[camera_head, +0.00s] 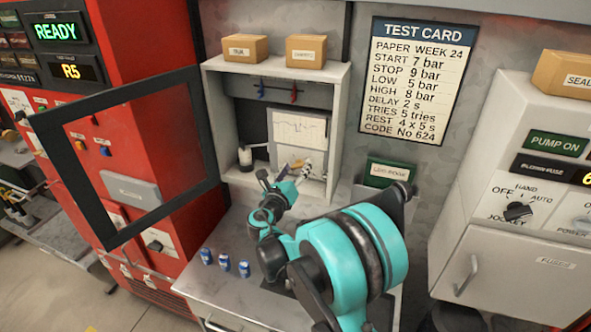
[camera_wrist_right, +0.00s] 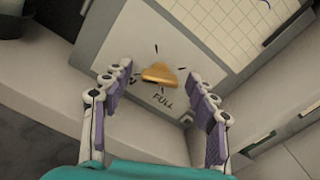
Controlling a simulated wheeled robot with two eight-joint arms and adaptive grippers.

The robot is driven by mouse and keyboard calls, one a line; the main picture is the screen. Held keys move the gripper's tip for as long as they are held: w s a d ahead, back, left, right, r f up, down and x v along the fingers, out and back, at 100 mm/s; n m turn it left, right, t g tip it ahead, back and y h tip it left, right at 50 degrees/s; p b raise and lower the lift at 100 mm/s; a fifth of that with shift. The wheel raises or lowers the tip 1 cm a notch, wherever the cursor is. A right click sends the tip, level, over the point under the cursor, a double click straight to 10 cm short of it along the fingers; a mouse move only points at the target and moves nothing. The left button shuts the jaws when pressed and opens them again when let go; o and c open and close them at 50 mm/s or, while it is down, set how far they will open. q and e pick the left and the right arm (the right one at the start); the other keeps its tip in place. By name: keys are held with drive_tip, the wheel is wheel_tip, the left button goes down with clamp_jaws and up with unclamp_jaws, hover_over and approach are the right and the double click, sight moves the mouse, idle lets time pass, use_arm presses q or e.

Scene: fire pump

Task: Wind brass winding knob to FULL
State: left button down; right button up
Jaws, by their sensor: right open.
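The brass winding knob (camera_wrist_right: 160,74) sits on a white plate with tick marks around it and the word FULL printed below it in the right wrist view. It also shows small in the head view (camera_head: 297,164), inside the open recorder box, below the chart paper (camera_head: 299,128). My right gripper (camera_wrist_right: 163,93) is open, with one purple-padded finger on each side of the knob and a clear gap to both. In the head view my right gripper (camera_head: 283,177) reaches into the box's lower part. My left gripper is not in view.
The box's dark-framed glass door (camera_head: 210,130) stands open at left. Several small blue cans (camera_head: 224,261) stand on the bench at left. A green log-book bin (camera_head: 389,172) hangs right of the box. Boxes (camera_head: 245,47) sit on top.

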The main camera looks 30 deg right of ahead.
drive_tip(key=c, duration=1.2)
drive_tip(key=shift+o, duration=0.2)
